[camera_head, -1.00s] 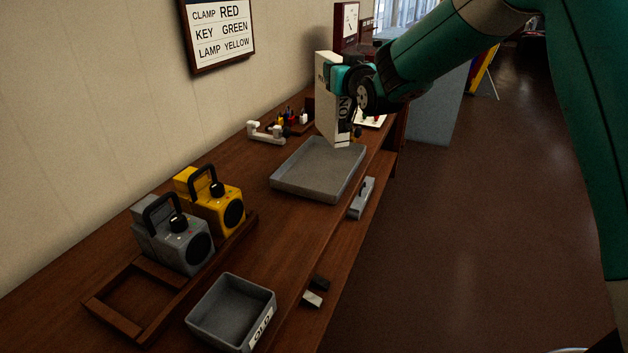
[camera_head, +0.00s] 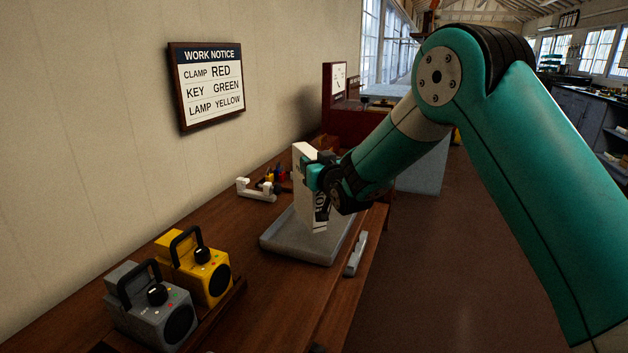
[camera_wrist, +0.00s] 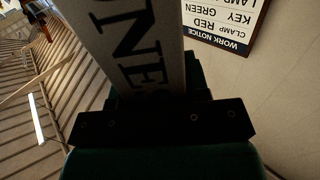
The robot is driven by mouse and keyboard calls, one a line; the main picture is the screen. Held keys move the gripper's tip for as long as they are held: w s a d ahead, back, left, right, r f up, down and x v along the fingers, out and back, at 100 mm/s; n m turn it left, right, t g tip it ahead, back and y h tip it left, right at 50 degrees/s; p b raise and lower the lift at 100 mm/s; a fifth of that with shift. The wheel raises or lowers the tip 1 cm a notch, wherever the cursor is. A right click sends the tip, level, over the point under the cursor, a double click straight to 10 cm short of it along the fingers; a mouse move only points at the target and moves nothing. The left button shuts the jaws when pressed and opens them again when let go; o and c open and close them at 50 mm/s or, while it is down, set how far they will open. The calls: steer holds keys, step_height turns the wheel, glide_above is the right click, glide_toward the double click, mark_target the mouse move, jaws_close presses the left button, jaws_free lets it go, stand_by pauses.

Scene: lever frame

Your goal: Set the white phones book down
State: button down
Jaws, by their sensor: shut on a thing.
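The white phones book (camera_head: 308,215) stands upright in my gripper, its dark lettering partly showing on the spine. In the wrist view the book (camera_wrist: 135,45) fills the upper middle, with part of the lettering readable. My gripper (camera_head: 318,176) is shut on the book's upper part. The book is over the large grey tray (camera_head: 285,246) on the wooden bench. Its lower end appears at or just above the tray floor; I cannot tell whether it touches. My gripper also shows in the wrist view (camera_wrist: 160,110).
A white handset-like piece (camera_head: 258,190) lies behind the tray. A small grey piece (camera_head: 355,254) is right of the tray. A work notice (camera_head: 207,85) hangs on the wall.

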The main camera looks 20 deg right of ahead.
steer(key=shift+f, duration=2.4)
steer(key=c, duration=0.6)
jaws_free()
steer(key=shift+r, duration=0.1)
steer(key=s+a+r+n+g+b, duration=0.1)
steer(key=s+g, duration=0.8)
steer(key=s, duration=1.4)
steer(key=s+a+r+n+g+y+b, duration=0.1)
steer(key=s+n+g, duration=0.3)
steer(key=s, duration=2)
steer(key=a+g+b, duration=0.1)
steer(key=g, duration=0.3)
steer(key=shift+a+r+g+b, duration=0.3)
steer(key=shift+a+g, duration=0.05)
steer(key=shift+g, duration=0.05)
